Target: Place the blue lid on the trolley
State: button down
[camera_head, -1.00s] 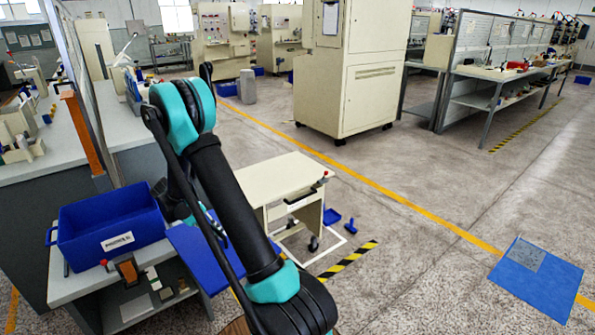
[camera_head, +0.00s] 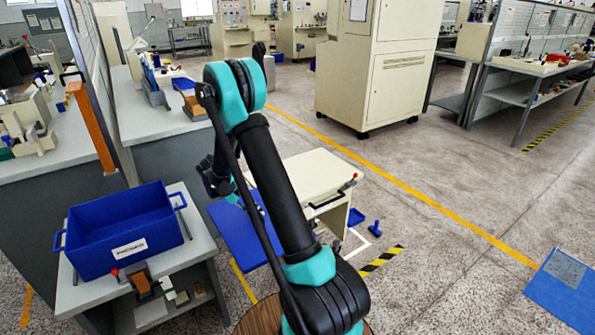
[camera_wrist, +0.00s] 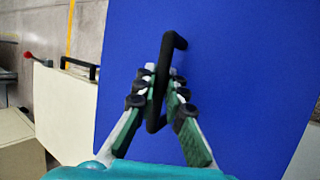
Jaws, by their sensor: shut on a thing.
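The blue lid (camera_head: 233,232) is a flat blue panel held in the air beside the arm, between the bin bench and the trolley. In the wrist view the lid (camera_wrist: 235,60) fills most of the picture, and its black handle (camera_wrist: 168,60) stands between the fingers. My gripper (camera_wrist: 160,88) is shut on that handle. In the head view my gripper (camera_head: 218,180) is partly hidden by the arm. The trolley (camera_head: 318,172) is a cream cart with a drawer, just right of and behind the lid; its top looks bare. The arm covers part of the trolley and lid.
A blue bin (camera_head: 122,235) stands on a grey bench (camera_head: 205,245) at the left. A cream cabinet (camera_head: 370,80) stands behind the trolley. A blue mat (camera_head: 570,290) lies on the floor at the right. Open floor (camera_head: 450,200) lies right of the trolley.

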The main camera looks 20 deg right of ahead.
aim_at(299, 170)
jog(key=i+l+u, duration=0.2)
jog(key=i, duration=0.75)
jog(key=j, duration=0.1)
